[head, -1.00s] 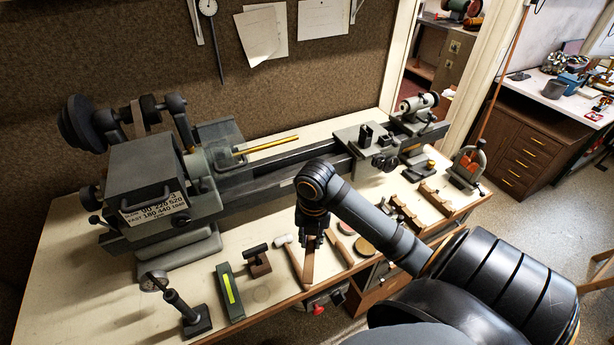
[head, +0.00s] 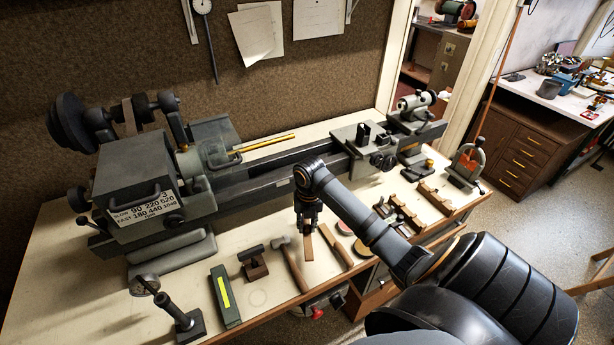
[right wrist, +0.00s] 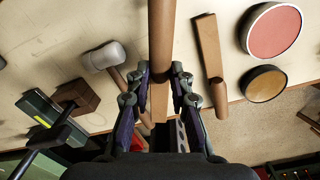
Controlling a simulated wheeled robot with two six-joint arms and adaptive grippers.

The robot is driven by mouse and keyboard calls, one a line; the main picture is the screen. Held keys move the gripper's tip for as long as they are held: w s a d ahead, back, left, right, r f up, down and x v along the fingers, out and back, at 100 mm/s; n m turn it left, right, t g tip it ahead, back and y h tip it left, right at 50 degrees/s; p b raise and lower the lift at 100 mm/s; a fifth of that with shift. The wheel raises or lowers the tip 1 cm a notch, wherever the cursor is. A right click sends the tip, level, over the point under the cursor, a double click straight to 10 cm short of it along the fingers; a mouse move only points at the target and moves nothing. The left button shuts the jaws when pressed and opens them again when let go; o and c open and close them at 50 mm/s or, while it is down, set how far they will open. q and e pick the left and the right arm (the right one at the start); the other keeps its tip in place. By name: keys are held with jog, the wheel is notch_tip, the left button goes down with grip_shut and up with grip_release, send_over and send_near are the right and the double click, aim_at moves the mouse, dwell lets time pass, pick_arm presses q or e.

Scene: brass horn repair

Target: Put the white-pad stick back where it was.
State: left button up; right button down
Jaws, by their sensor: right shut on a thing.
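My right gripper (head: 307,226) is shut on a brown wooden stick (head: 308,246) over the front part of the bench. In the right wrist view the stick's round brown shaft (right wrist: 161,40) runs up between the fingers (right wrist: 160,95), and a flatter, lighter part shows below it. No white pad shows on the held stick; that face seems hidden. I cannot tell its exact height above the bench. A similar stick (head: 335,247) lies just to the right, also in the right wrist view (right wrist: 207,48). My left gripper is not in view.
A mallet (head: 288,262) lies close on the left, beside a small brown block (head: 254,264) and a green box (head: 225,295). Round red and tan discs (right wrist: 275,30) lie right of the second stick. The lathe (head: 265,185) stands behind. The bench's front edge is near.

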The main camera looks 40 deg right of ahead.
aim_at(307, 225)
jog(key=shift+w+d+f, duration=0.2)
jog(key=shift+w+f, duration=0.05)
jog(key=shift+f, duration=0.1)
notch_tip(307, 225, down, 2)
jog(key=shift+f+p, duration=0.2)
jog(key=shift+p, duration=0.55)
jog(key=shift+f, duration=0.35)
jog(key=shift+f, duration=0.1)
jog(key=c, duration=1.2)
grip_release()
jog(key=shift+r, duration=0.2)
notch_tip(307, 225, up, 12)
jog(key=b, duration=0.2)
jog(key=shift+s+d+f+b, duration=0.1)
jog(key=shift+s+d+b, duration=0.05)
jog(key=shift+b, duration=0.15)
